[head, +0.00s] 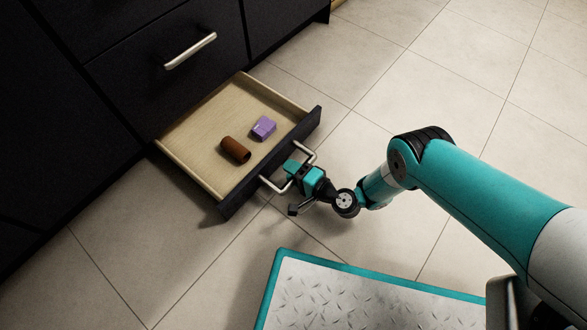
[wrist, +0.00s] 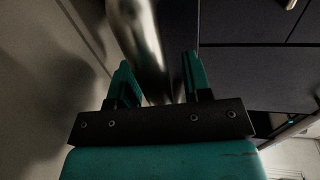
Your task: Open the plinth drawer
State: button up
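The plinth drawer (head: 190,140) stands pulled well out of the base of the dark cabinet, its pale wooden inside showing. Its dark front panel (head: 312,122) carries a silver bar handle (head: 309,152). My gripper (head: 293,168) is at the middle of this handle, in front of the panel. In the wrist view the metal handle (wrist: 150,45) passes between my two teal fingers (wrist: 157,80), which look closed around it. The exact finger contact is partly hidden in the head view.
A brown cylinder (head: 236,150) and a purple block (head: 264,128) lie inside the drawer. Another drawer with a silver handle (head: 190,51) is above, closed. Tiled floor (head: 380,100) is clear at the right. My teal-edged base is at the bottom.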

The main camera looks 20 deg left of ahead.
jog(key=shift+w+d, duration=0.1)
jog(key=shift+w, duration=0.1)
jog(key=shift+d+r, duration=0.1)
jog(key=shift+d, duration=0.1)
jog(key=p+v, duration=1.3)
jog(key=v, duration=0.4)
jog(key=shift+s, duration=0.25)
jog(key=shift+a, duration=0.1)
